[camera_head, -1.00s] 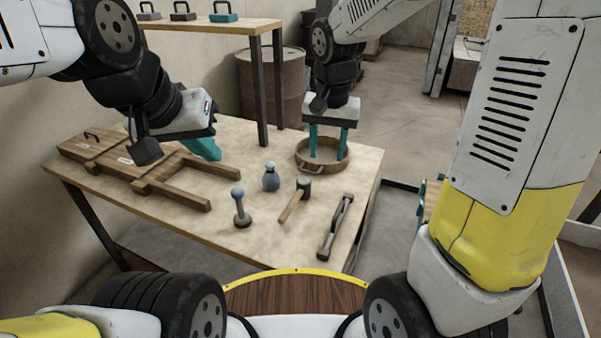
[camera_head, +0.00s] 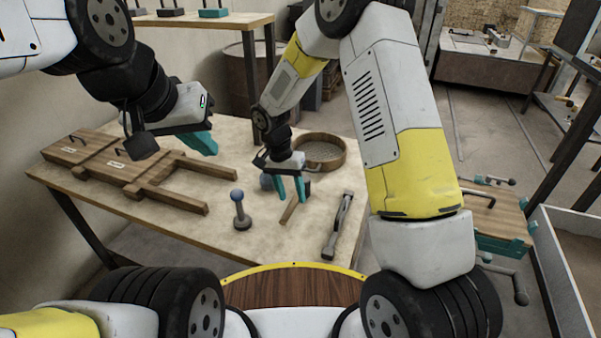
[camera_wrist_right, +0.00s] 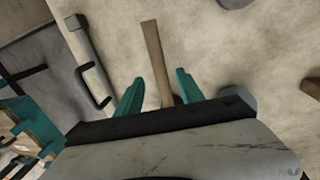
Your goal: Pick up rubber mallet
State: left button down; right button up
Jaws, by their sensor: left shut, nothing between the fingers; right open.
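The rubber mallet lies on the workbench; its wooden handle (camera_head: 290,209) shows below my right gripper in the head view. Its head is mostly hidden behind that gripper. My right gripper (camera_head: 291,199) is open, pointing down over the mallet. In the right wrist view the handle (camera_wrist_right: 153,55) runs between the two teal fingers (camera_wrist_right: 160,77), with the head hidden by the gripper body. I cannot tell how high the fingers are above the bench. My left gripper (camera_head: 203,146) is shut and empty, above the left part of the bench.
A blue-knobbed tool (camera_head: 240,210) stands left of the mallet, and a blue-grey object (camera_head: 266,182) sits behind it, partly hidden. A long metal tool (camera_head: 338,225) lies to the right. A round sieve (camera_head: 335,163) is behind. A wooden frame (camera_head: 130,172) lies at left.

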aim_at(293, 200)
jog(key=f, duration=0.4)
jog(key=shift+s+d, duration=0.1)
jog(key=shift+d, duration=0.15)
jog(key=shift+c, duration=0.5)
grip_shut()
jog(key=shift+r, duration=0.15)
